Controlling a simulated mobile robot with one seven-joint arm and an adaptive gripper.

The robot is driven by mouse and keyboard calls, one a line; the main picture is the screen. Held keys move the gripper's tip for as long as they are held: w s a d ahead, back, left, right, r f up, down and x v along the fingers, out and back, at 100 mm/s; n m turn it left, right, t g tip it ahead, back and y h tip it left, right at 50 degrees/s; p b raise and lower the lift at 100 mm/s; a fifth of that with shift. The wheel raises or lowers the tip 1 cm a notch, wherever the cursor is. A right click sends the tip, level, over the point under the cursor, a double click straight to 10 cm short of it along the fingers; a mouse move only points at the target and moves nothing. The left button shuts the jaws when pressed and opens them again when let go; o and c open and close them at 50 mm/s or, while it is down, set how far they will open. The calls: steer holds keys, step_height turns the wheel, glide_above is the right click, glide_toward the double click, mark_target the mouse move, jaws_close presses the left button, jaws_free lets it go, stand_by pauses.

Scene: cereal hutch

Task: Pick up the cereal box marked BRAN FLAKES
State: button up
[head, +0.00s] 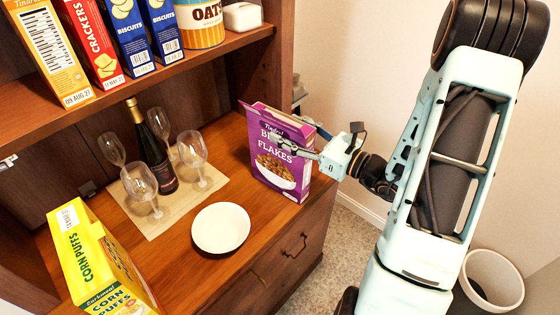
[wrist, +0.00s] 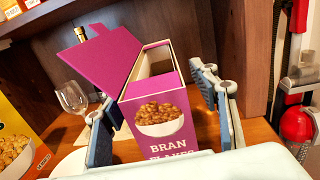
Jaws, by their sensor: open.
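The purple BRAN FLAKES box (head: 276,172) stands upright at the right end of the wooden counter, with a bowl of flakes pictured on its front. In the wrist view the box (wrist: 160,130) has its top open, with a purple flap raised to the left. My gripper (head: 290,146) is at the upper part of the box, coming from the right. In the wrist view my open gripper (wrist: 150,100) has one finger on each side of the box. I cannot tell whether either finger touches it. The box's lower part is hidden in the wrist view.
A yellow CORN PUFFS box (head: 95,262) stands at the counter's left. A white plate (head: 220,228), a dark bottle (head: 158,160) and several glasses stand between the boxes. A shelf (head: 130,88) with boxes and an OATS tin (head: 201,25) is above. A white bin (head: 494,280) stands lower right.

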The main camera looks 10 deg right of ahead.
steer(key=x, duration=0.3)
steer(key=shift+w+a, duration=0.1)
steer(key=shift+a, duration=0.05)
steer(key=shift+c, duration=0.4)
jaws_close()
